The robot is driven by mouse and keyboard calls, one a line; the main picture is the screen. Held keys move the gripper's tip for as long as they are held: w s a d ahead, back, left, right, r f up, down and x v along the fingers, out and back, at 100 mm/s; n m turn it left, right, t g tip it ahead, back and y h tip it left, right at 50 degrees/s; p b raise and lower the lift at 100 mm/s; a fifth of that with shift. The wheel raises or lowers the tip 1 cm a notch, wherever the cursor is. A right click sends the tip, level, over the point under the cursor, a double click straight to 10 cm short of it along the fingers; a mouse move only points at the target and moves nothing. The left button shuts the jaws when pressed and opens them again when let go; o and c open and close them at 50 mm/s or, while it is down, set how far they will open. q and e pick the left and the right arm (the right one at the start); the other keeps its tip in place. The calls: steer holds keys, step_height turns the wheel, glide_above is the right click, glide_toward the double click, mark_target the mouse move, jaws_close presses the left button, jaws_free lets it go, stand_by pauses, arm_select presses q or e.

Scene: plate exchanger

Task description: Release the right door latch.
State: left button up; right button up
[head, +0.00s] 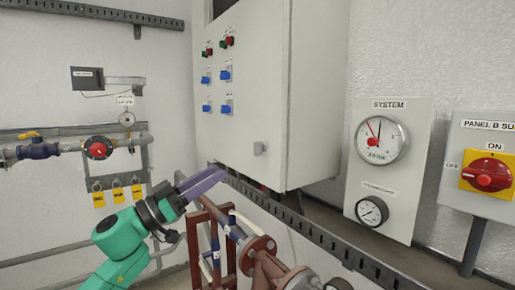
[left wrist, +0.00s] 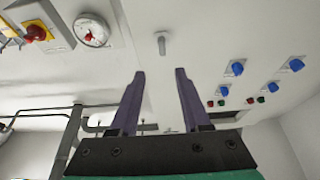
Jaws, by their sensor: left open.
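A small grey door latch (head: 260,148) sits low on the right part of the white cabinet's front (head: 255,80). In the left wrist view a grey latch (left wrist: 162,43) stands just beyond my fingertips, roughly centred between them and not touched. A second small grey fitting (left wrist: 168,130) shows farther off between the fingers; I cannot tell what it is. My left gripper (head: 203,179), with purple fingers, is open and empty, below and left of the latch in the head view. It also shows in the left wrist view (left wrist: 160,73). My right gripper is not seen.
Blue knobs (head: 225,75) and red and green buttons (head: 227,42) sit on the cabinet's left part. A grey rail (head: 330,240) and brown pipework (head: 225,235) lie below. A gauge panel (head: 408,115) and a red rotary switch (head: 487,175) stand to the right.

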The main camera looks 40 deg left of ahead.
arm_select(q)
glide_toward(254, 149)
steer(key=w+d+r, duration=0.1)
steer(key=r, duration=0.1)
steer(key=w, duration=0.2)
steer(key=w+p, duration=0.1)
steer(key=w, duration=0.1)
steer(key=w+d+r, duration=0.1)
steer(key=w, duration=0.1)
steer(key=shift+w+p, duration=0.1)
steer(key=shift+p, duration=0.3)
steer(key=shift+w+d+r, duration=0.15)
steer(key=shift+w, duration=0.05)
steer(key=shift+d+r, duration=0.1)
steer(key=shift+c, duration=0.7)
jaws_close()
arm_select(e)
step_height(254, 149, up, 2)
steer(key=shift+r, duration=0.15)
